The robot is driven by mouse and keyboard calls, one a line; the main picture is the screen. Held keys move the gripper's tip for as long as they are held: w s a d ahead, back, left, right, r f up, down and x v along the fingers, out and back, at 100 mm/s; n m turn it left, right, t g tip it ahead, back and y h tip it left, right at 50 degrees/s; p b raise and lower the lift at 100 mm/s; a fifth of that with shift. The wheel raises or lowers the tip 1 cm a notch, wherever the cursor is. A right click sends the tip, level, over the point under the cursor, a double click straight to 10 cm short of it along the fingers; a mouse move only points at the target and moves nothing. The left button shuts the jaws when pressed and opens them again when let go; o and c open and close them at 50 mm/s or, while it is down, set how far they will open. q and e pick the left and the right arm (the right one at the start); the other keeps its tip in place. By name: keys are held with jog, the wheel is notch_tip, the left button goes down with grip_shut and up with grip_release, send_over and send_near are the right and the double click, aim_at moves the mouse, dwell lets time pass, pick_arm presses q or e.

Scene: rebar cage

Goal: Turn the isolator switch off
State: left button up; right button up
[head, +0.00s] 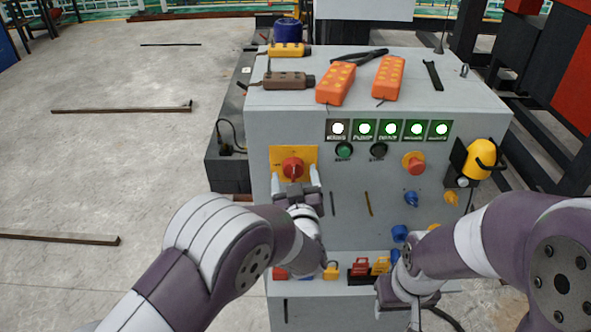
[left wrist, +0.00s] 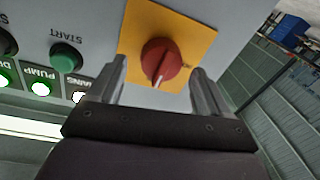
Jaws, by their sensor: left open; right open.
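The isolator switch is a red rotary knob (head: 292,168) on a yellow plate (head: 308,153) at the upper left of the grey cabinet's front. In the left wrist view the red knob (left wrist: 163,62) shows with a pale pointer mark, in front of the yellow plate (left wrist: 200,45). My left gripper (head: 296,180) is open, its two fingers just below and either side of the knob. In the left wrist view the open fingers (left wrist: 160,85) straddle the knob without visibly gripping it. My right gripper (head: 400,305) is low at the cabinet's front right, partly hidden by its own arm.
The grey cabinet (head: 470,110) carries lit indicators (head: 388,130), a green start button (head: 344,150), a red emergency button (head: 414,162) and a yellow lamp-like part (head: 482,158). Orange remotes (head: 388,78) and tools lie on top. Rods lie on the open floor at left.

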pick_arm(q)
jog(key=shift+w+a+r, duration=0.1)
jog(key=shift+w+a, duration=0.15)
jog(key=shift+w, duration=0.65)
jog(key=shift+d, duration=0.2)
jog(key=shift+a, duration=0.1)
jog(key=c, duration=1)
jog(key=shift+c, duration=0.2)
